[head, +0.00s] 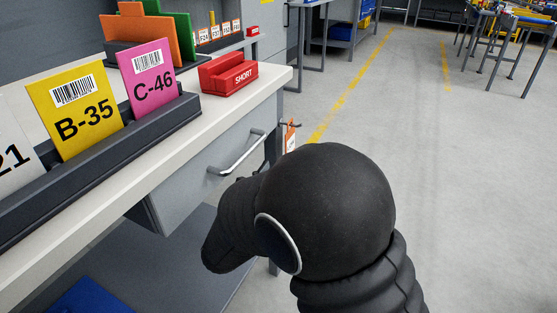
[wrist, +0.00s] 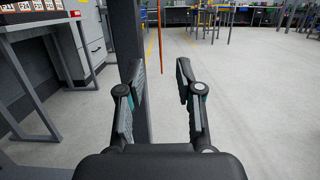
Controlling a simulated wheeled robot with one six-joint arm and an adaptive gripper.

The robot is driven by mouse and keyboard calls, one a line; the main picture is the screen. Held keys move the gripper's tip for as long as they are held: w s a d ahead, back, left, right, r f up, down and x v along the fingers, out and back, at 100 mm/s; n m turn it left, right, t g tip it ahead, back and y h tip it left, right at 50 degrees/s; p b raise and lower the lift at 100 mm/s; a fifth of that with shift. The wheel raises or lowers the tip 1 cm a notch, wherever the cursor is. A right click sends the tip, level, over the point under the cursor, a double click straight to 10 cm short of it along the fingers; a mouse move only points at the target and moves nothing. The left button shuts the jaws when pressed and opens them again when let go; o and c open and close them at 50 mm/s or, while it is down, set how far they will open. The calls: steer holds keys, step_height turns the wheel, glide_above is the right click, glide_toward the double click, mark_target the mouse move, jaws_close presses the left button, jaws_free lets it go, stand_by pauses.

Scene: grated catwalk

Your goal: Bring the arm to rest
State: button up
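My arm shows as black, rounded links in the lower middle of the head view, in front of the bench's right end. My gripper is hidden behind the arm there. In the wrist view my gripper (wrist: 160,72) is open, with its two fingers well apart. Nothing is held between them. Beyond the fingers, a grey upright post (wrist: 128,50) stands close to the left finger; I cannot tell whether they touch.
The white bench (head: 165,122) carries a dark card rack (head: 100,143) and a red SHORT holder (head: 228,76). A drawer handle (head: 237,154) sticks out below. An orange tag (head: 290,135) hangs at the bench end. The grey floor (head: 440,150) is clear on the right.

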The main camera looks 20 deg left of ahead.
steer(key=s+d+f+m+g+h, duration=0.4)
steer(key=d+f+m+g, duration=0.2)
steer(key=d+f, duration=0.3)
steer(key=s+d+m+g+h, duration=0.1)
steer(key=s+d+m+g, duration=0.3)
steer(key=d, duration=0.3)
steer(key=s+d+m+g+h, duration=0.1)
steer(key=s+d+m+g, duration=0.1)
steer(key=d+m+g, duration=0.35)
steer(key=s+d+r+m+y, duration=0.4)
steer(key=d+r+m, duration=0.2)
steer(key=d+m, duration=0.3)
steer(key=s+d+r+m+y, duration=0.3)
steer(key=s+d+r+m, duration=0.2)
steer(key=d+r+m, duration=0.2)
steer(key=d+m, duration=0.2)
steer(key=m, duration=0.1)
steer(key=shift+s+t+y+p, duration=0.3)
steer(key=shift+t+y+p, duration=0.05)
steer(key=shift+y+p, duration=0.05)
steer(key=shift+m, duration=0.25)
